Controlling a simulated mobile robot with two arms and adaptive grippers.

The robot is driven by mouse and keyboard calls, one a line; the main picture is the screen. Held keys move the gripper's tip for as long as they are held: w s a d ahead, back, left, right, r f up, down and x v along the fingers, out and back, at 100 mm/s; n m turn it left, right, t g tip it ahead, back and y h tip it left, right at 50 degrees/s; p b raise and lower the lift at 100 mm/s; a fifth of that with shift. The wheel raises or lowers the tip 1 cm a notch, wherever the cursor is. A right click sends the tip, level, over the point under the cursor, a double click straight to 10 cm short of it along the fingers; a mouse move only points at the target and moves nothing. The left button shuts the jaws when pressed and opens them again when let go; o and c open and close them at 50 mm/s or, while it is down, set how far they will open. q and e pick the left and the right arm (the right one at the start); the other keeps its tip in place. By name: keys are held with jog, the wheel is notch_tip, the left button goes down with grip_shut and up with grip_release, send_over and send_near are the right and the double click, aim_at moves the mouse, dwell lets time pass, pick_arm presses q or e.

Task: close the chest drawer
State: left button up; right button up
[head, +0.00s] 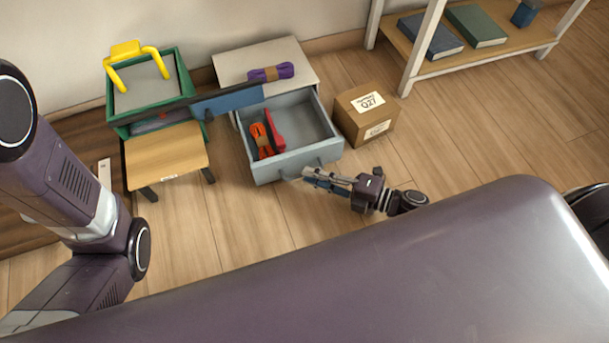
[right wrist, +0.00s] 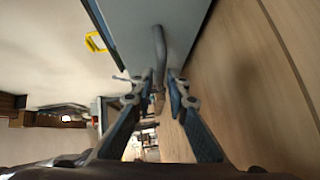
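The chest (head: 255,58) has a pale top and stands against the wall in the head view. Its grey drawer (head: 318,160) is pulled well out and holds a bundle of orange cord (head: 262,142) and a red item (head: 275,128). My right gripper (head: 312,177) is at the drawer's front, by the handle (head: 291,178). In the right wrist view, the handle (right wrist: 159,52) runs down between the fingers of my right gripper (right wrist: 158,88), which stand apart on either side of it. Contact cannot be made out. My left gripper is out of view.
A bundle of purple cord (head: 271,72) lies on the chest. A cardboard box (head: 366,113) stands close right of the drawer. A small wooden stool (head: 165,155) and a green crate (head: 117,120) are at left. A shelf (head: 480,62) stands at right.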

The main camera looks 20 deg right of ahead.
jog(key=shift+b+x, duration=0.4)
jog(key=shift+x, duration=0.95)
grip_shut()
